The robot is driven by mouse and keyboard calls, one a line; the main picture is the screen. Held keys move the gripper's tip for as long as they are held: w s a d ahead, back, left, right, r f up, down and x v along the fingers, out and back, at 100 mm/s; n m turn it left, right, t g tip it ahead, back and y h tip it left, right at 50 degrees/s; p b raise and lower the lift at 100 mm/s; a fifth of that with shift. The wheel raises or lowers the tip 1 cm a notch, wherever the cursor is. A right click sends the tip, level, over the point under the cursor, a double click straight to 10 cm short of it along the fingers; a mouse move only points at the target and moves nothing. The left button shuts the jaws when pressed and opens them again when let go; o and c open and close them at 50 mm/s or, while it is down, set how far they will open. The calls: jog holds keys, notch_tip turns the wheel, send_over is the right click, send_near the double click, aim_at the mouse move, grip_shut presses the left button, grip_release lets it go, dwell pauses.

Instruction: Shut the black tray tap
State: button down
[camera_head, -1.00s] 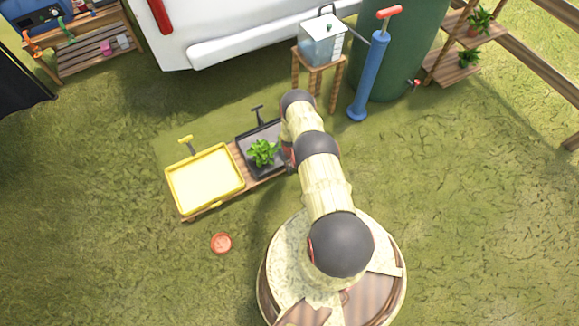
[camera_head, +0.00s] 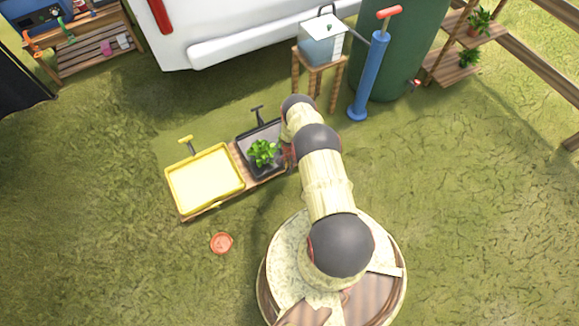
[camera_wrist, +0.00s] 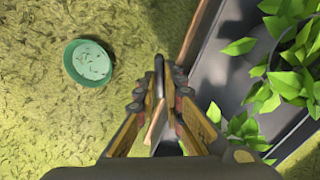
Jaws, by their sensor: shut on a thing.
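The black tray (camera_head: 250,141) stands on the wooden board, with a leafy green plant (camera_head: 262,152) in it. In the wrist view the tray (camera_wrist: 222,68) fills the right side, and the plant's leaves (camera_wrist: 290,80) cover part of it. My gripper (camera_wrist: 159,95) is beside the tray's edge, its fingers shut on a thin dark piece that looks like the black tray tap (camera_wrist: 158,72). The tap's lower part is hidden between the fingers. In the head view my arm hides the gripper and the tap.
A yellow tray (camera_head: 205,180) stands left of the black one on the same board (camera_head: 235,160). A red dish (camera_head: 221,243) lies on the grass. A teal dish (camera_wrist: 88,63) lies left of my gripper in the wrist view. A blue pump (camera_head: 369,80) stands behind. Grass to the right is clear.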

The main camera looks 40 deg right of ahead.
jog(key=m, duration=0.4)
dwell(0.6)
jog(key=c, duration=1.9)
grip_release()
notch_tip(320, 180, up, 12)
